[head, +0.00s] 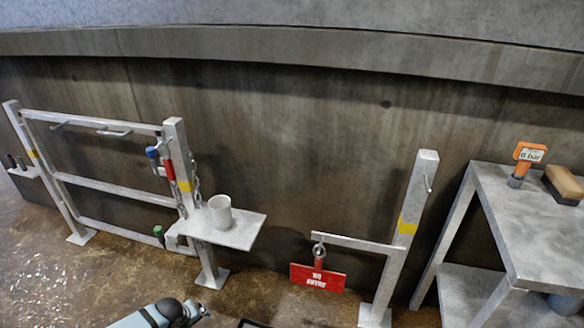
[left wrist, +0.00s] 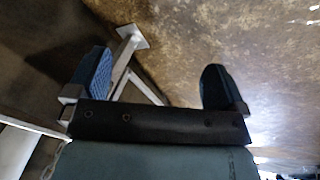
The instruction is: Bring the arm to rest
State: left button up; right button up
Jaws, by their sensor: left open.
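My left gripper (left wrist: 154,84) shows in the left wrist view. Its two blue-padded fingers stand wide apart with nothing held between them. Behind the fingers are brown wet floor and a pale metal post with a square foot plate (left wrist: 129,37). In the head view, a light blue and black part of my arm (head: 160,314) shows at the bottom edge, low in front of the rack; I cannot make out the fingers there. My right gripper is in neither view.
A grey metal rack (head: 115,188) with hooks, tools and a chain stands at the left. Its small shelf (head: 243,230) holds a white cup (head: 220,211). A red sign (head: 317,278) hangs from a post (head: 408,230).

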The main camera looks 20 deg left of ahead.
pick_arm(q)
jog(key=s+d+r+m+t+h, duration=0.3)
jog(key=d+r+m+t+h, duration=0.5)
jog(key=d+r+m, duration=1.35)
jog(key=s+d+r+n+t+h, duration=0.1)
jog(key=d+r+n+t, duration=0.1)
jog(key=d+r, duration=0.45)
jog(key=s+d+r+n+t, duration=0.1)
jog(key=d+r+n+t, duration=0.15)
jog(key=r, duration=0.65)
jog(key=s+d+r+n+t+h, duration=0.1)
jog(key=d+r+n, duration=0.1)
jog(key=d+r, duration=0.4)
jog(key=s+a+r+g+y+p, duration=0.3)
jog(key=a+r+g+y+p, duration=0.3)
jog(key=p, duration=3.1)
jog(key=a, duration=0.3)
jog(key=shift+s+r+p, duration=0.3)
jog(key=shift+s+r, duration=0.1)
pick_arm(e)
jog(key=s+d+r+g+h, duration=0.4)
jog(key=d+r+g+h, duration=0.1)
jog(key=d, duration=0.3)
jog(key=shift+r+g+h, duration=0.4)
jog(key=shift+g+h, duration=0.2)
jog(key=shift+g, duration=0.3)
